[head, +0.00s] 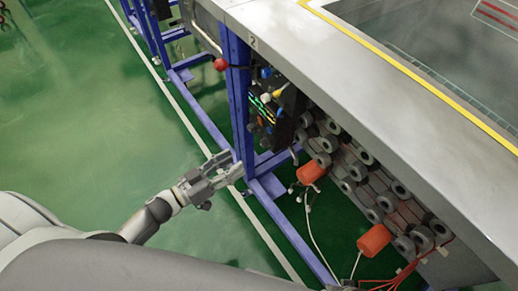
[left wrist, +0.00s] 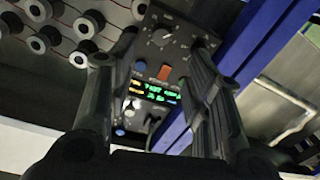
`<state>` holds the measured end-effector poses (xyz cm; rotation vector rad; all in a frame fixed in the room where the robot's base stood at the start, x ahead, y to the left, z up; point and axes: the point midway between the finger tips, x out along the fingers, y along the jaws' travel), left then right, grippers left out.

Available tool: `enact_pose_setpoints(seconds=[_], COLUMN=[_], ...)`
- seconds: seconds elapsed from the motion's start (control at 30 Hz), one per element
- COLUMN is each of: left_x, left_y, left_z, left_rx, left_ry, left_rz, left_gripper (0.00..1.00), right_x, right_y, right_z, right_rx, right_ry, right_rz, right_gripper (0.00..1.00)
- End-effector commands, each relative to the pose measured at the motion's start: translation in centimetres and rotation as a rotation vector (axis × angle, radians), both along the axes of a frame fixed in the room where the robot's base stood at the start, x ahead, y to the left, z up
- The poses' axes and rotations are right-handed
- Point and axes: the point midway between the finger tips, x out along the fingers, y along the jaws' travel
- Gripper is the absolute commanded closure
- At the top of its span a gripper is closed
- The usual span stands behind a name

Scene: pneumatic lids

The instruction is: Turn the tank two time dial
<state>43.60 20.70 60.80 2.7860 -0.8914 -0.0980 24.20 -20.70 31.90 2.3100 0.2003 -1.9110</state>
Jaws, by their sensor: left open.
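A dark control panel (head: 268,105) hangs under the tank's edge beside a blue post, small and partly shaded in the head view. In the left wrist view the panel (left wrist: 152,70) fills the gap between my fingers. It has a lit display (left wrist: 157,93), an orange switch (left wrist: 164,72), a dial at the top (left wrist: 162,36) and light round knobs lower down (left wrist: 131,105). I cannot read which dial is the time dial. My left gripper (head: 232,164) is open and empty, left of the panel and apart from it. My right gripper is not in view.
The tank (head: 300,62) bears a "2" at its corner. A blue post (head: 238,95) and a red-knobbed lever (head: 220,64) are close to the panel. Grey rollers (head: 365,156) and orange cylinders (head: 374,240) fill the space underneath. Green floor at left is free.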

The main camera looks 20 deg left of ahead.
Motion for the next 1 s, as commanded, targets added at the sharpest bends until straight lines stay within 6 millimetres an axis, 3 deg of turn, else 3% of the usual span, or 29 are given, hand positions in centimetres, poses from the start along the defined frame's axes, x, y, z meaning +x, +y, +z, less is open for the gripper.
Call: enact_pose_setpoints(seconds=[0.3, 0.5, 0.93, 1.0], left_x=[5.0, 7.3, 8.1, 8.1], left_y=[-3.4, -5.0, -5.6, -5.6], left_z=[0.0, 0.0, 0.0, 0.0], left_rx=[-0.001, 0.0, 0.0, 0.001], left_ry=[-0.003, -0.001, 0.001, 0.001], left_rz=[0.004, 0.005, 0.005, 0.005], left_gripper=[0.54, 0.54, 0.54, 0.62], right_x=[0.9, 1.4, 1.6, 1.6], right_y=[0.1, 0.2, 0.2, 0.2], right_z=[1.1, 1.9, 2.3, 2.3], right_rx=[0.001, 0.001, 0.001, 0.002], right_ry=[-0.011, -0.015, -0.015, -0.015], right_rz=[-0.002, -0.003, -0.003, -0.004], right_gripper=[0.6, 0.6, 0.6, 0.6])
